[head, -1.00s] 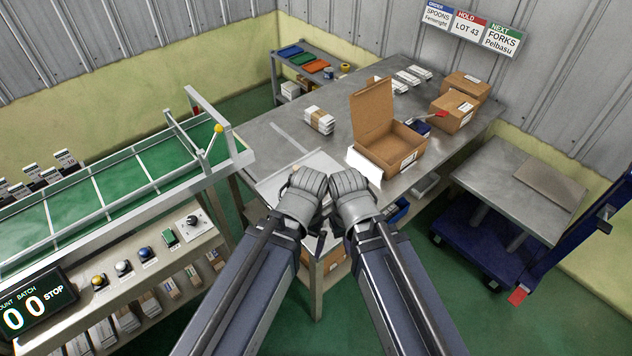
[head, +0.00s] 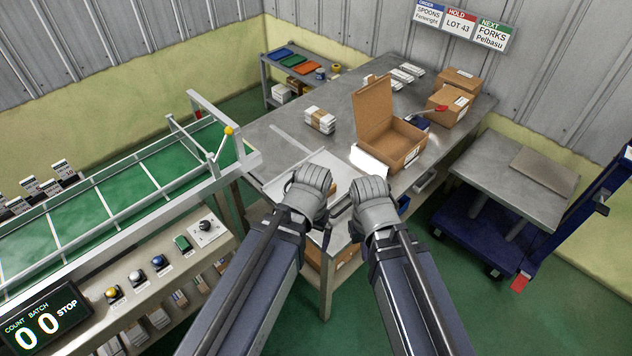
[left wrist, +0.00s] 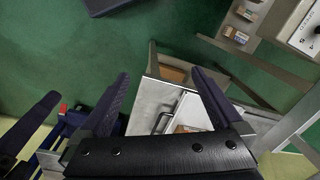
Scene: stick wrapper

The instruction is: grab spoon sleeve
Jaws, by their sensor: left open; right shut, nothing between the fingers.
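A white sleeve bundle with a brown band (head: 320,119) lies on the steel table (head: 262,140), beyond my grippers. More white packs (head: 407,74) lie farther back on the table. My left gripper (head: 312,178) is over the near table edge, above a pale tray-like plate (head: 283,187). In the left wrist view its two dark fingers (left wrist: 163,85) are spread apart with nothing held. A small brown item (left wrist: 187,128) shows on the plate, partly hidden. My right gripper (head: 372,188) is just to the right, shut and empty. Neither gripper touches the banded bundle.
An open cardboard box (head: 392,140) stands on the table to the right, with closed boxes (head: 452,102) behind. A green conveyor with a metal frame (head: 110,190) and a button panel (head: 150,270) is at left. A cart (head: 512,180) stands at right.

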